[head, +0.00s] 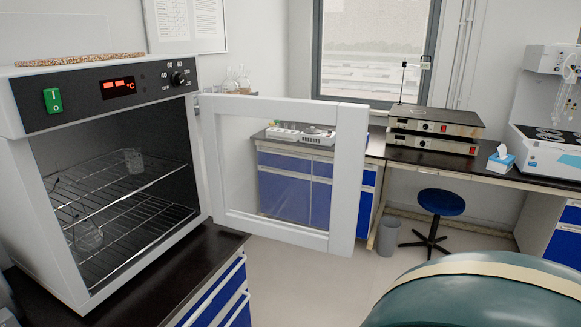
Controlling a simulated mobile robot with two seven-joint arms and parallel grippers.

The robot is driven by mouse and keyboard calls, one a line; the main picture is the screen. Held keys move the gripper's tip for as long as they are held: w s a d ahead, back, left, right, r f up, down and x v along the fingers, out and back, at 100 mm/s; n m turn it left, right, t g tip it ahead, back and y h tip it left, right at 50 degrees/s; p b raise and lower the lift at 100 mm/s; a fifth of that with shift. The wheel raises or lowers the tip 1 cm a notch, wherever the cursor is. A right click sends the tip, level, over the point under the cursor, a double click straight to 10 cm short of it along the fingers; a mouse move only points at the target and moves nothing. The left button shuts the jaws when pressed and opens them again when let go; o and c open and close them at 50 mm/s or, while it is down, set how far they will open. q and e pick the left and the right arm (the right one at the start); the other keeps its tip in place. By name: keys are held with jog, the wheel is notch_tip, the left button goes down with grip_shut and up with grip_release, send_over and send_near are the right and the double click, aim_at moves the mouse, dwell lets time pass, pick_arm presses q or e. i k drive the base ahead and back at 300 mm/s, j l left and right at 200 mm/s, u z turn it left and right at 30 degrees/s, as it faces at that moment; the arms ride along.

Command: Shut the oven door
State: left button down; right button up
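The oven (75,103) is a white box at the left with a dark control panel, a green switch and a red display. Its door (347,185) has a white frame and a see-through pane. The door is hinged at the oven's right edge and stands wide open, swung out to the right. The oven's inside is in view, with wire racks (125,205) and glassware on them. Neither of my grippers is in view.
The oven stands on a dark benchtop (175,262) with blue drawers below. A blue stool (440,203) and a grey bin (388,235) stand beyond the door at right. Open floor (300,285) lies in front of the door. A far bench holds instruments.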

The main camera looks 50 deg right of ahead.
aim_at(289, 171)
jog(key=i+l, duration=0.1)
jog(key=l, duration=0.95)
jog(key=i+l+u, duration=0.1)
jog(key=l, duration=0.9)
jog(key=i+l, duration=0.1)
jog(key=l, duration=0.95)
jog(key=l+u, duration=0.5)
jog(key=l, duration=0.2)
jog(key=l+u, duration=0.45)
jog(key=l, duration=0.25)
jog(key=k+j, duration=0.4)
jog(key=j, duration=0.2)
jog(key=k+u, duration=0.05)
